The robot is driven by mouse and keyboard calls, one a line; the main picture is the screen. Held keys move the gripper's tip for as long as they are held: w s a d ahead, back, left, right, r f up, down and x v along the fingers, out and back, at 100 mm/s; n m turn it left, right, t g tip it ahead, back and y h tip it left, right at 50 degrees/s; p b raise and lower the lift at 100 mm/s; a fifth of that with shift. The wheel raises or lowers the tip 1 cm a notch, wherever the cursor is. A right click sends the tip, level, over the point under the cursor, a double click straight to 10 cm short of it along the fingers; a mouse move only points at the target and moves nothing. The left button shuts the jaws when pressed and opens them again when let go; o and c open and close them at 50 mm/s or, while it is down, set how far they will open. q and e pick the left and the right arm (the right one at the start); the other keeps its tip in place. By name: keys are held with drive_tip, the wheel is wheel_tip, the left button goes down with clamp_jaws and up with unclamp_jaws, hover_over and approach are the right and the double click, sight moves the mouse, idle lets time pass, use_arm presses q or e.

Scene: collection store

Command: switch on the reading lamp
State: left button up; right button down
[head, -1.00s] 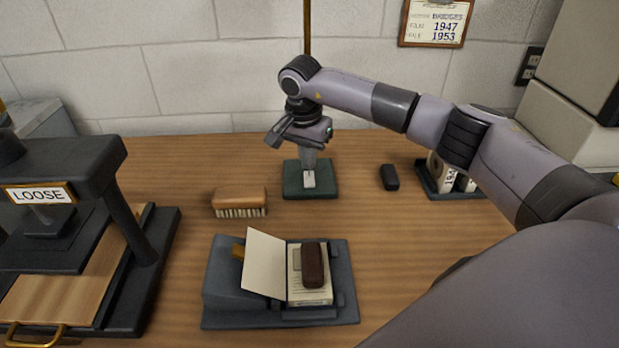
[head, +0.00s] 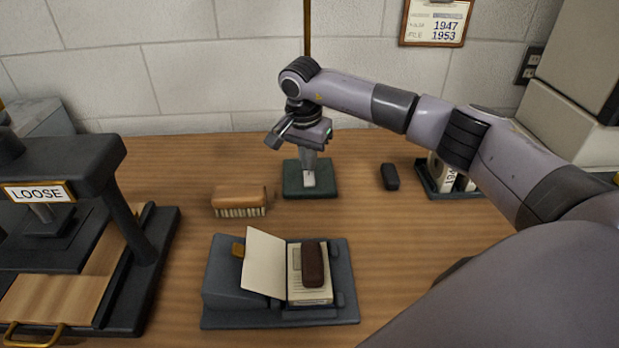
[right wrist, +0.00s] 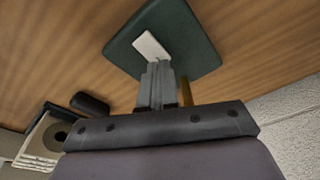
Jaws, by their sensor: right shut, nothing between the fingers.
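The reading lamp has a dark green square base (head: 293,188) near the back of the table and a thin brass pole (head: 307,28) that runs up out of the head view. Its shade is out of view. A pale switch plate (right wrist: 150,45) sits on the base, which also shows in the right wrist view (right wrist: 186,28). My right gripper (head: 309,172) points down over the switch, shut and empty, with its fingertips at or just above the plate's edge. I cannot tell whether they touch it. My left gripper is not in view.
A wooden brush (head: 239,199) lies left of the lamp, and a small black object (head: 389,177) lies right of it. In front is a grey holder (head: 230,290) with cards and a brown block (head: 313,264). A dark press (head: 150,235) marked LOOSE fills the left.

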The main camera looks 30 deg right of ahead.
sight(309, 174)
drive_tip(key=shift+s+f+b, duration=0.1)
drive_tip(key=shift+f+b, duration=0.25)
drive_tip(key=shift+f, duration=0.4)
drive_tip(key=shift+r, duration=0.15)
drive_tip(key=shift+r+p, duration=2.85)
drive_tip(key=shift+r, duration=0.55)
